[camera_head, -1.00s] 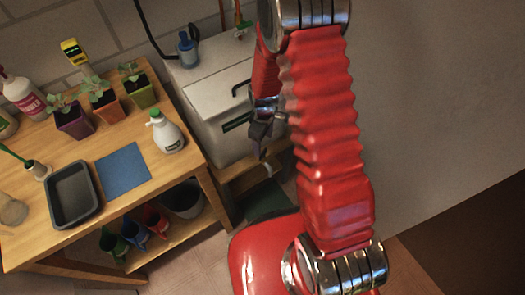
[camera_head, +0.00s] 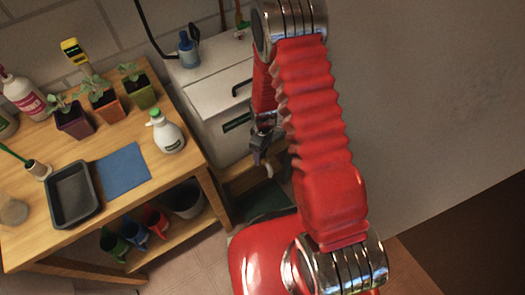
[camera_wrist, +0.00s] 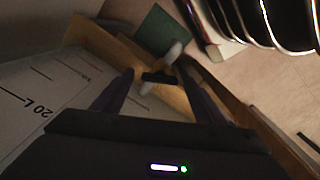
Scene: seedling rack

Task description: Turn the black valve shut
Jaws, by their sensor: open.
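The black valve (camera_wrist: 160,77) is a small dark handle lying across a pale tap (camera_wrist: 172,54) on the front of a white container marked 20 L (camera_wrist: 40,95). My gripper (camera_wrist: 155,70) is open, with one finger on each side of the valve in the wrist view; I cannot tell whether either finger touches it. In the head view my gripper (camera_head: 262,143) is in front of the white container (camera_head: 215,95), above the pale tap end (camera_head: 269,170). The valve itself cannot be made out there.
A wooden ledge (camera_wrist: 100,40) lies close by the tap. A green mat (camera_wrist: 160,28) is on the floor below.

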